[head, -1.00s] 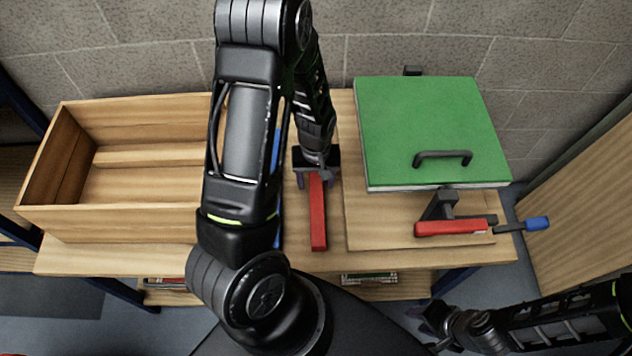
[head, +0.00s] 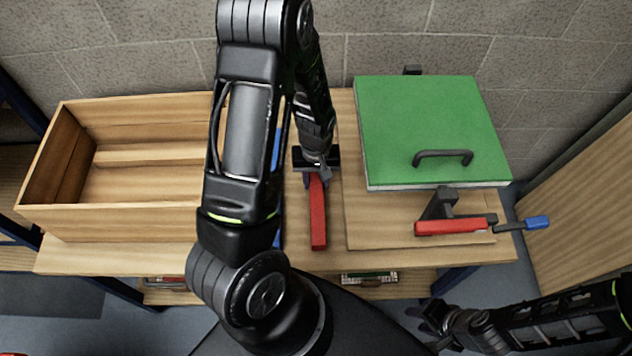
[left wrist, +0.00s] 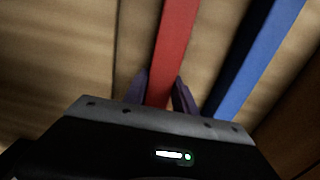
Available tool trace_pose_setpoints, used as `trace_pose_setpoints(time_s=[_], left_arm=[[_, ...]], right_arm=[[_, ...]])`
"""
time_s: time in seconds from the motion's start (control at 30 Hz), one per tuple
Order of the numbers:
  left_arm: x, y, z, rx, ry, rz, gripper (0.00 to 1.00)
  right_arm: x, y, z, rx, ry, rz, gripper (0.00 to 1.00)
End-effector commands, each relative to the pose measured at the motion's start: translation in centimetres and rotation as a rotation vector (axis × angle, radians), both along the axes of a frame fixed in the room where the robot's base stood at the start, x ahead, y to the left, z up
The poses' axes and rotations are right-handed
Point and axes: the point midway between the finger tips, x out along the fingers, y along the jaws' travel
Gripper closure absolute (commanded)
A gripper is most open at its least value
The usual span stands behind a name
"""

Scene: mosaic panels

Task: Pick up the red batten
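The red batten (head: 318,222) lies on the wooden bench top, its near end towards me; its far part is hidden under my left gripper. My left gripper (head: 317,180) points down over it. In the left wrist view, the red batten (left wrist: 176,40) runs between the two dark fingers (left wrist: 162,95), one close against each side, and they look shut on it. The batten still appears to rest on the bench. My right gripper (head: 436,325) is low at the right, off the bench, away from the batten; its finger opening is unclear.
A blue batten (left wrist: 258,55) lies right of the red one in the left wrist view. An open wooden box (head: 110,217) stands left. A green panel with a black handle (head: 430,125) and a red bar with a blue-handled clamp (head: 450,227) are at right.

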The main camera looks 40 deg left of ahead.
Motion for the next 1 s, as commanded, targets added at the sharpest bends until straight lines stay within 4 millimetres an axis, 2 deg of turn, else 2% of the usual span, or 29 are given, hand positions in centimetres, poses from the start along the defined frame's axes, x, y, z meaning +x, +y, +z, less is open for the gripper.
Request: trace_pose_setpoints(time_s=[0.03,0.37,0.83,1.0], left_arm=[[-0.01,0.01,0.0,0.0,0.0,0.0,0.75],[-0.01,0.01,0.0,0.0,0.0,0.0,1.0],[0.03,0.01,0.07,0.001,-0.001,0.0,1.0],[0.09,0.02,0.78,0.001,-0.002,0.0,1.0]], right_arm=[[0.0,0.0,0.0,0.0,0.0,0.0,0.64],[0.0,0.0,0.0,0.0,0.0,0.0,0.64],[0.0,0.0,0.01,0.0,0.0,0.0,0.64],[0.01,0.01,-0.02,0.0,0.0,0.0,0.64]])
